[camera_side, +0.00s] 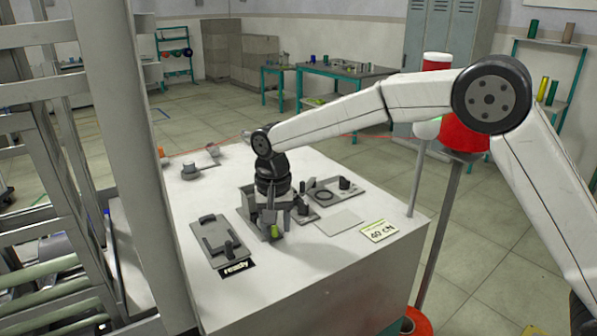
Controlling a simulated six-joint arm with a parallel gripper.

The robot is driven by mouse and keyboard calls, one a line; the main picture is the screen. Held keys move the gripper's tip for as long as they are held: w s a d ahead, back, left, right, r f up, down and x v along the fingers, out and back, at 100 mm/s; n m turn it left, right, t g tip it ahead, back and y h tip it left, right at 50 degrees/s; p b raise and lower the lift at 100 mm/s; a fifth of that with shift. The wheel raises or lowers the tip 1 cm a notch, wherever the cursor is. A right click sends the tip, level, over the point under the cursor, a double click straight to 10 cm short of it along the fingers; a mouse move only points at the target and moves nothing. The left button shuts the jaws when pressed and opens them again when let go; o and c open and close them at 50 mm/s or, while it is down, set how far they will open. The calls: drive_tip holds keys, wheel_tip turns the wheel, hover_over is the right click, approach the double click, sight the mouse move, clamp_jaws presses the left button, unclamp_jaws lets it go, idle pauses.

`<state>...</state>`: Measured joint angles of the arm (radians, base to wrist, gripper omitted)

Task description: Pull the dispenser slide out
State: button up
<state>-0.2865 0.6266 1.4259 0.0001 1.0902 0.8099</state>
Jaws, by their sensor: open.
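My gripper (273,212) points down over the middle of the white worktable (320,275), with its jaws open. It is in front of a low grey box-like fixture (248,200) and hides much of it. A small yellow-green piece (274,232) shows just below my fingers; I cannot tell whether they touch it. I cannot make out for certain which part is the dispenser slide. A grey plate with a raised frame and a dark upright knob (228,248) lies to the left, behind a black "ready" sign (237,269).
A grey plate with a dark ring (324,195) and a black knob lies right of the fixture. A flat pale plate (339,222) and a "40 cN" card (379,231) lie nearer the right edge. A grey post stands at left. The front of the tabletop is clear.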

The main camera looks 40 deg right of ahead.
drive_tip(key=shift+r, duration=3.4)
drive_tip(key=s+d+f+g, duration=0.1)
drive_tip(key=s+f+g, duration=0.1)
drive_tip(key=s, duration=0.3)
drive_tip(key=s+d+f+n+g+h, duration=0.1)
drive_tip(key=s+d+f, duration=0.1)
drive_tip(key=s+f, duration=0.1)
drive_tip(key=s+d+f+g, duration=0.2)
drive_tip(key=s, duration=0.4)
drive_tip(key=shift+s+d+f+g+h, duration=0.2)
drive_tip(key=shift+s+f+g+h, duration=0.1)
drive_tip(key=shift+s+f, duration=0.05)
drive_tip(key=s+d+f+n+t+y, duration=0.1)
drive_tip(key=s+d+f+n+t, duration=0.3)
drive_tip(key=s+d+t, duration=0.3)
drive_tip(key=shift+s+d+f+n+t+y, duration=0.35)
drive_tip(key=shift+d+n+t, duration=0.2)
drive_tip(key=shift+d, duration=0.7)
